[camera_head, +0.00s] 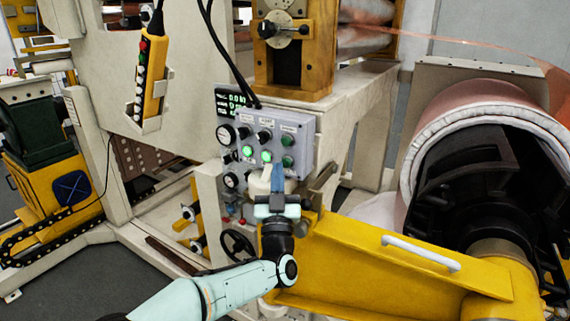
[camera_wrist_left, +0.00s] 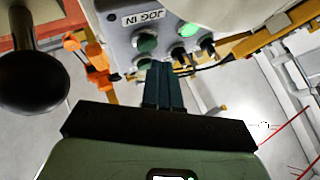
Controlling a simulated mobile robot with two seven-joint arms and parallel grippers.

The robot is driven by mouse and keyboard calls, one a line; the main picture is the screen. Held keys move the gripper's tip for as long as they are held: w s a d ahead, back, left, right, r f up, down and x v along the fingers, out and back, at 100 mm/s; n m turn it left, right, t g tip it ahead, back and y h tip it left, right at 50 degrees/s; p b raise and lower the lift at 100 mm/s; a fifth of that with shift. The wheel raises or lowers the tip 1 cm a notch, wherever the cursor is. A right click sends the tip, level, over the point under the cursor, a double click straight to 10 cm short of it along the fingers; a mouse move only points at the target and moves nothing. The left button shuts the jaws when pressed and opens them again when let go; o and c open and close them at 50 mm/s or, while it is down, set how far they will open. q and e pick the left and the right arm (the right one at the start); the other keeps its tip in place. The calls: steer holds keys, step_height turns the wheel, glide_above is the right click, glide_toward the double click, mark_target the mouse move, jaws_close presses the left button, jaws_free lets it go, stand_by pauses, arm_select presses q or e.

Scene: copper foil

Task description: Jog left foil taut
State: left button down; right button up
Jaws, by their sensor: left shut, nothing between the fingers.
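A grey control box (camera_head: 275,128) with black knobs and several green buttons stands at the middle of the head view. Two lower buttons glow bright green (camera_head: 267,156). A thin copper foil strip (camera_head: 450,42) runs from the rollers to the coil (camera_head: 515,90). My right gripper is not in view.
A yellow arm (camera_head: 370,260) with a white handle (camera_head: 420,254) lies right of my gripper. A black handwheel (camera_head: 238,245) is below the box. A yellow pendant (camera_head: 150,85) hangs at upper left. A black ball knob (camera_wrist_left: 32,82) is close in the wrist view.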

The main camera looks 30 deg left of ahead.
arm_select(q)
steer(key=shift+w, duration=0.15)
stand_by(0.3)
steer(key=shift+w, duration=0.25)
